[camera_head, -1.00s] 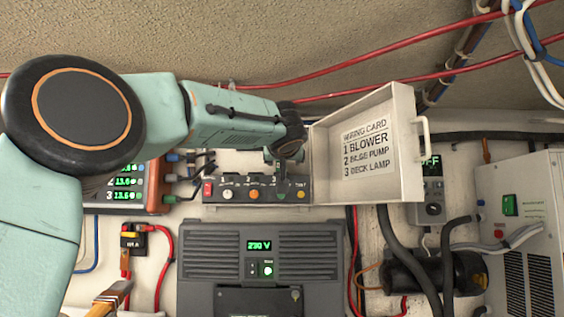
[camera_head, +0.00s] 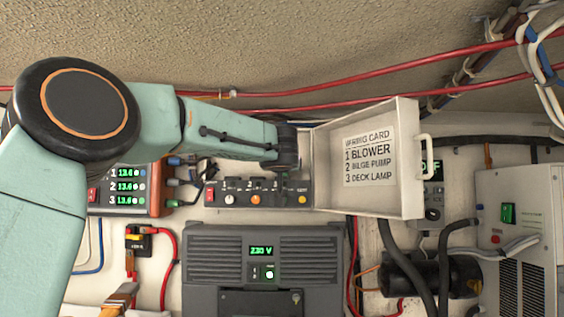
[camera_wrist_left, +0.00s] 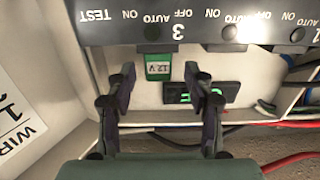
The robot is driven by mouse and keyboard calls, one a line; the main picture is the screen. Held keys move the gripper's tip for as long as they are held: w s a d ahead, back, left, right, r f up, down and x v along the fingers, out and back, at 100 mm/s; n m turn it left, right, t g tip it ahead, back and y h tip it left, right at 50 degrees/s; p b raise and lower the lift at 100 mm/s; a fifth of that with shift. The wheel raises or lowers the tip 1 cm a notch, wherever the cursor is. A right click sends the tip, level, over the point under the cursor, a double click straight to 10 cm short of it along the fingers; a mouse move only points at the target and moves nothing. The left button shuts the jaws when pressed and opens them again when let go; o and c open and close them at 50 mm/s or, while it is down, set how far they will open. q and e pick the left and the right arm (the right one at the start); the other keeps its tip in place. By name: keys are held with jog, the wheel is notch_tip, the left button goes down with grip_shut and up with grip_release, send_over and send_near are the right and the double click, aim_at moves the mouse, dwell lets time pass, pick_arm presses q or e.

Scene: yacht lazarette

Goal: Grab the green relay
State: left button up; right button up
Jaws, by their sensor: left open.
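The green relay (camera_wrist_left: 158,66), a small green block with a white "12 V" label, sits just beyond the edge of the switch panel (camera_wrist_left: 190,20) in the left wrist view. My left gripper (camera_wrist_left: 160,84) is open, with one finger on either side of the relay's line. The fingertips are near it, and I see no contact. In the head view my left gripper (camera_head: 289,160) is at the rear right of the switch panel, beside the open cover, and hides most of the area around the relay. My right gripper is not in view.
The open white cover (camera_head: 408,160) with a wiring card stands close on the right of the gripper. A small display (camera_wrist_left: 200,94) is beside the relay. A grey inverter (camera_head: 215,265) is below the panel; red cables (camera_head: 400,88) run above.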

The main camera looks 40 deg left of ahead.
pick_arm(q)
jog(key=p+x, duration=0.1)
jog(key=x, duration=0.2)
jog(key=shift+a+f, duration=0.1)
jog(key=shift+f, duration=0.1)
jog(key=shift+w+f, duration=0.1)
jog(key=shift+w, duration=0.15)
jog(key=shift+s+d, duration=0.15)
jog(key=shift+d, duration=0.25)
jog(key=shift+s+r, duration=0.3)
jog(key=shift+s, duration=0.05)
jog(key=shift+c, duration=1.4)
jog(key=shift+a, duration=0.15)
jog(key=shift+c, duration=0.8)
jog(key=shift+w+a+f, duration=0.15)
jog(key=shift+w+f, duration=0.1)
jog(key=shift+w, duration=0.05)
jog(key=shift+c, duration=1.4)
jog(key=shift+w, duration=0.1)
jog(key=shift+c, duration=0.8)
jog(key=shift+d+r, duration=0.1)
jog(key=shift+d, duration=0.1)
jog(key=shift+c, duration=1.1)
jog(key=shift+a, duration=0.1)
